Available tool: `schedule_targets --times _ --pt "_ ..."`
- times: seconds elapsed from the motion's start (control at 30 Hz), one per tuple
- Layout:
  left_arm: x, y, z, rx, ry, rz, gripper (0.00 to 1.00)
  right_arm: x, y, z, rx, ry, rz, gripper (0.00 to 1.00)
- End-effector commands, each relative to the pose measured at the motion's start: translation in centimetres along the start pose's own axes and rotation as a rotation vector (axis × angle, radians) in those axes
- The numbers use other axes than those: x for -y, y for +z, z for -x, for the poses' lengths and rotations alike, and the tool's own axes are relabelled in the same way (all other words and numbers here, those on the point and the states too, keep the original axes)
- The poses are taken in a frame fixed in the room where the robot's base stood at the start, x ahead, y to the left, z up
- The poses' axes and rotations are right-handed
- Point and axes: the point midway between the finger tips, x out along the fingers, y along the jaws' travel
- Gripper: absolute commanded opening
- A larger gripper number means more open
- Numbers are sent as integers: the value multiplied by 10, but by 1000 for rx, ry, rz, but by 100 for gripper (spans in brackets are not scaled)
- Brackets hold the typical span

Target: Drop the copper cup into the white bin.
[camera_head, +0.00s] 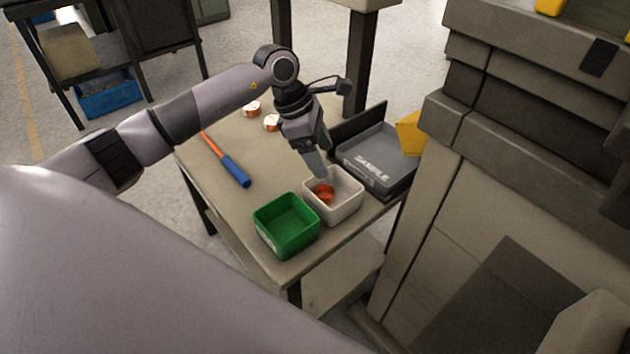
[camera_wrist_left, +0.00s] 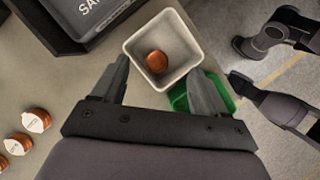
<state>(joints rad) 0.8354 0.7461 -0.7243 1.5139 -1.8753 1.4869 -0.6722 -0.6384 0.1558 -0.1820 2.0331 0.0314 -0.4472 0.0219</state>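The copper cup (camera_head: 324,194) lies inside the white bin (camera_head: 347,212), on its floor as far as I can tell. In the left wrist view the round copper cup (camera_wrist_left: 157,62) shows inside the white bin (camera_wrist_left: 190,75), with bare bin floor around it. My left gripper (camera_head: 319,174) is above the bin, pointing down. In the wrist view its two fingers (camera_wrist_left: 160,88) are wide apart with nothing between them, and the cup is beyond them. My right gripper is not recognizable in either view.
A green bin (camera_head: 287,226) stands beside the white bin. A grey case (camera_head: 376,158) is behind it. Other copper pieces (camera_head: 252,109) and a blue-and-orange tool (camera_head: 234,171) lie on the table (camera_head: 225,208). A large machine stands at the right.

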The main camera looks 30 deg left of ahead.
Motion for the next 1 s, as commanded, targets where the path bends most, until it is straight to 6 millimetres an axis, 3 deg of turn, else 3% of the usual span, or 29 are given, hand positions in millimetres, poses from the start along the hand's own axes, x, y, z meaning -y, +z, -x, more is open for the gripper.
schedule_targets --times 0.23,0.63,1.0 --pt "0 -1 10 1 3 0 73 -1 2 -1 3 2 1 0" --pt "2 -4 69 8 6 -1 73 0 2 -1 2 3 -5 0" --pt "2 -4 75 9 4 -2 73 0 1 -1 0 4 -10 0"
